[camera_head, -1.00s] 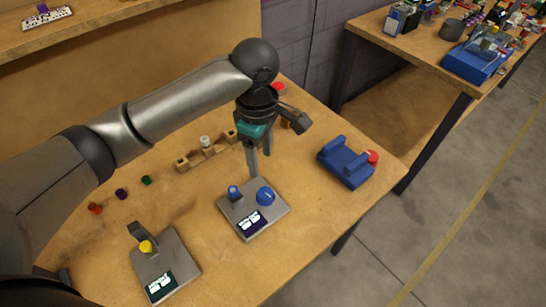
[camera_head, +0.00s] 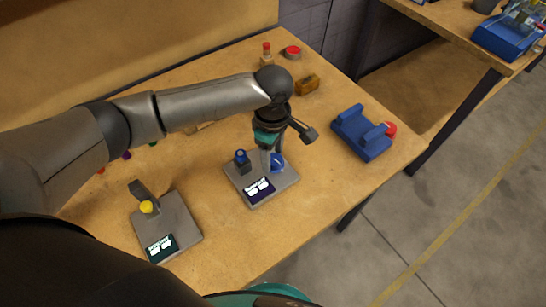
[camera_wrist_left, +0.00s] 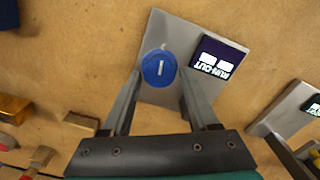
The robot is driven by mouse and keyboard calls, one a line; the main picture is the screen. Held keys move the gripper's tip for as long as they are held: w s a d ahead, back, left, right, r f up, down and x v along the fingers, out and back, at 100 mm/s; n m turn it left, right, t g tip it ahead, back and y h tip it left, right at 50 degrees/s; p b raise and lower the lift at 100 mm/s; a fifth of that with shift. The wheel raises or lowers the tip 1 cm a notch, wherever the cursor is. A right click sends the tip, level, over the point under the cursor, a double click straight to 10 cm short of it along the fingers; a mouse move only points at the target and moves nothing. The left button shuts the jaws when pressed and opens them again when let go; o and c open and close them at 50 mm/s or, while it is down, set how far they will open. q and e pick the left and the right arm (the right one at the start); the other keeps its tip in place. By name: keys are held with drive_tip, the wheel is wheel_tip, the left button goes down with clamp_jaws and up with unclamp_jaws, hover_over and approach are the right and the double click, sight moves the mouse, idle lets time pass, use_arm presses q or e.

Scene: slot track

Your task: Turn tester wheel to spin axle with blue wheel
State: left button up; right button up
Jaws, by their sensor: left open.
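The grey tester plate (camera_head: 285,183) lies on the wooden table, with a lit screen (camera_head: 260,189) reading RUN-OUT. On it are a round blue wheel (camera_head: 278,162) and a small blue wheel on a dark stand (camera_head: 241,158). My left gripper (camera_head: 270,160) is pointing down over the plate at the round blue wheel, partly hiding it. In the left wrist view that wheel (camera_wrist_left: 158,68) shows a white mark and lies between the tips of the open fingers (camera_wrist_left: 160,82). I cannot tell whether they touch it. My right gripper is out of view.
A second grey plate (camera_head: 182,222) with a yellow knob (camera_head: 147,207) stands to the left. A blue cradle (camera_head: 362,140) with a red part (camera_head: 389,129) is to the right. A wooden block (camera_head: 307,84) and a red round piece (camera_head: 292,52) lie behind.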

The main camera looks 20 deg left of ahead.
use_arm(q)
drive_tip(key=shift+f, duration=0.4)
drive_tip(key=shift+c, duration=0.2)
clamp_jaws()
